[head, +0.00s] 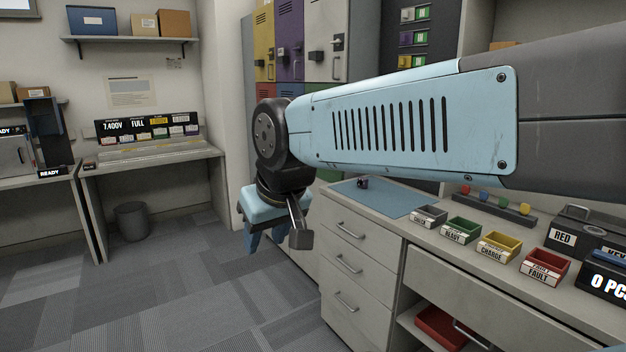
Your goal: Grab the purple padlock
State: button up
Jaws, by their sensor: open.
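A small dark, purplish object (362,182), which may be the purple padlock, sits on the blue mat (395,199) on the counter; it is too small to be sure. A dark latch or lock (281,52) is on the purple locker door (290,30). My gripper (297,232) hangs below my wrist, pointing down, left of the drawer counter and in front of the lockers. It is open, with nothing seen between its fingers, though one finger is mostly hidden. It is apart from the small object on the mat.
Several labelled bins (460,230) line the counter right of the mat, with a rack of coloured pieces (497,205) behind. My arm crosses the view above the counter. A red tray (440,328) sits below. A bin (131,221) stands under the left desk. The floor is clear.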

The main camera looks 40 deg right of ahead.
aim_at(365, 181)
jog(key=z, duration=0.1)
jog(key=i, duration=1.1)
jog(key=z, duration=0.85)
jog(key=i, duration=0.9)
jog(key=z, duration=0.5)
jog(key=k, duration=0.85)
jog(key=z, duration=0.2)
jog(key=i, duration=0.85)
jog(key=u, duration=0.05)
